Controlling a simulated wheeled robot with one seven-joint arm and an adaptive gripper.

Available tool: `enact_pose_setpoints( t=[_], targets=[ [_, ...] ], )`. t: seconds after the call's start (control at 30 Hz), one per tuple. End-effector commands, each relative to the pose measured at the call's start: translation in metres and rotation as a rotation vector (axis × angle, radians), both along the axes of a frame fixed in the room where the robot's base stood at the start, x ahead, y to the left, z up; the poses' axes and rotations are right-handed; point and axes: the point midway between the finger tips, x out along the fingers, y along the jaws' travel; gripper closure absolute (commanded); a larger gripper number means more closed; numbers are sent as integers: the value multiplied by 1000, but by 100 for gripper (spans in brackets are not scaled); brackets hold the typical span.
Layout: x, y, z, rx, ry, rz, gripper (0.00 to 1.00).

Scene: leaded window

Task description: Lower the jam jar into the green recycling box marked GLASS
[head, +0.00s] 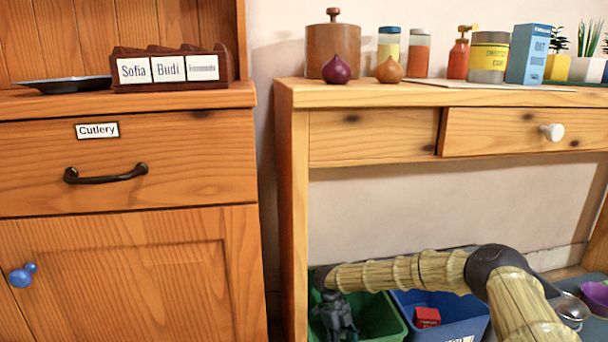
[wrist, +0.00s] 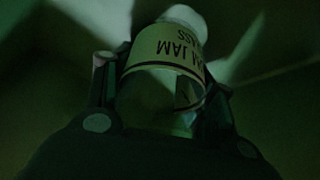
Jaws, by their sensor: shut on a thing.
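My gripper (head: 338,318) reaches down into the green box (head: 388,322) under the table. The box's front and any marking on it are outside the head view. In the dark wrist view, my gripper (wrist: 160,108) is shut on the jam jar (wrist: 165,62). The jar is clear glass with a pale label, on which the letters "JAM" and part of a second word show upside down. The jar is between the two fingers, inside the green box. I cannot tell whether it touches the box floor. In the head view the jar is hidden.
A blue box (head: 462,318) with a red carton (head: 427,317) in it stands right beside the green box. The table (head: 290,180) is above my arm, its left leg close by. A metal pot (head: 571,308) and a purple bowl (head: 594,296) are at the right.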

Motion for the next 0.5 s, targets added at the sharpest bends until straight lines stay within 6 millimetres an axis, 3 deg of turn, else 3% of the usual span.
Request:
enact_pose_setpoints(
  t=[0.3, 0.33, 0.47, 0.5],
  targets=[
    [0, 0, -1, 0, 0, 0, 73],
    [0, 0, -1, 0, 0, 0, 41],
    [0, 0, -1, 0, 0, 0, 17],
    [0, 0, -1, 0, 0, 0, 15]
  ],
)
